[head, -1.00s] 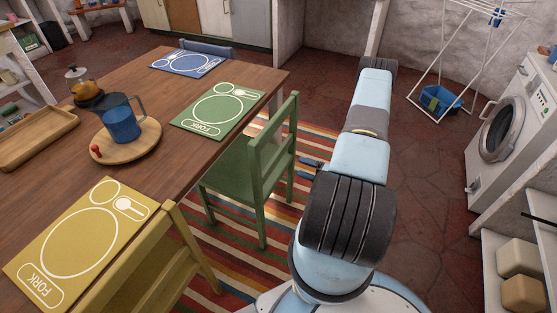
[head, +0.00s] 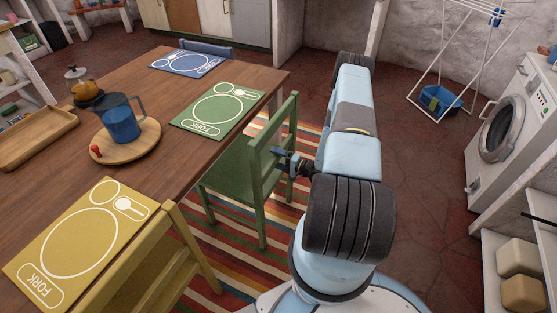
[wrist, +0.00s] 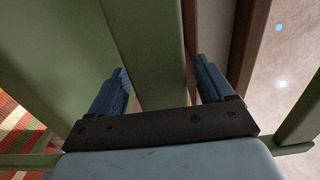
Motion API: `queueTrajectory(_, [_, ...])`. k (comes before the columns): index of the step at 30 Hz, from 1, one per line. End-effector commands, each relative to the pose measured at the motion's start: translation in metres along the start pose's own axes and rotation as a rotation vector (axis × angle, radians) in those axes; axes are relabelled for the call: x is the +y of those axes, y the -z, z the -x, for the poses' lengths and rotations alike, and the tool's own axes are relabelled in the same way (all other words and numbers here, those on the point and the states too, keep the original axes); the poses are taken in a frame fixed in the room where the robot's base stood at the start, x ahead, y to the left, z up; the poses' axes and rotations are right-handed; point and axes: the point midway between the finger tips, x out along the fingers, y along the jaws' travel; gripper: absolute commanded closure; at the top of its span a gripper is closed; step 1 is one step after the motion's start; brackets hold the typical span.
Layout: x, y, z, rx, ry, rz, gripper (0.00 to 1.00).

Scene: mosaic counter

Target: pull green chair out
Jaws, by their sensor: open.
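The green chair (head: 232,168) stands at the right side of the wooden table (head: 150,75), upright, with its seat toward the table. My gripper (head: 279,158) is at the chair's backrest, on the side away from the table. In the wrist view a green slat of the chair (wrist: 145,45) runs between the two blue fingers of my open gripper (wrist: 161,68). The fingers are on either side of the slat, with a gap visible on the right. I cannot tell whether the left finger touches it.
A yellow chair (head: 150,265) stands near the front and a blue chair (head: 208,47) at the table's far end. A striped rug (head: 235,235) lies under the green chair. A washing machine (head: 515,120) and drying rack (head: 465,60) are at the right. The floor (head: 425,170) between is clear.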

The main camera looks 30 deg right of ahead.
Motion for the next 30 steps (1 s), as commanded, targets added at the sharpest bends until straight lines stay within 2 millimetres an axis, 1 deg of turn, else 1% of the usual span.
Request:
queueTrajectory(4, [0.0001,0.0000,0.0001,0.000,0.000,0.000,0.20])
queueTrajectory(27, [0.0005,0.0002,0.0007,0.001,-0.001,0.000,0.94])
queueTrajectory(29, [0.0006,0.0002,0.0008,0.001,-0.002,0.000,1.00])
queueTrajectory(30, [0.0006,0.0002,0.0008,0.001,-0.002,0.000,1.00])
